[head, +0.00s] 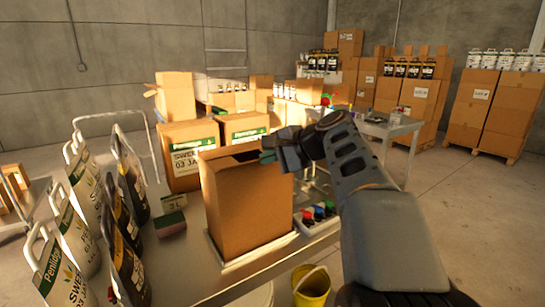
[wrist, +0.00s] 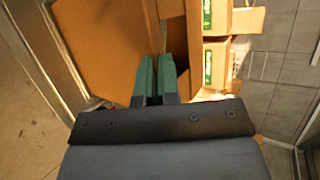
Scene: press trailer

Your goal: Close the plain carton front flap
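The plain carton (head: 247,208) stands upright on the metal table, its brown near side facing me with no label. Its top looks at least partly open, with a dark gap along the back of the upper edge. I cannot clearly tell its front flap from the side panel. My gripper (head: 268,156) is at the carton's upper right, close to the top edge; contact is unclear. In the wrist view, my gripper's green fingertips (wrist: 157,66) lie side by side with almost no gap and nothing visible between them. The carton's brown panel (wrist: 108,42) fills the upper left there.
Labelled cartons (head: 187,156) stand behind the plain carton. A green and red sponge-like block (head: 171,224) lies to its left, and a tray of coloured items (head: 318,214) to its right. Several jugs (head: 75,235) line the left. A yellow bucket (head: 312,286) sits below the table.

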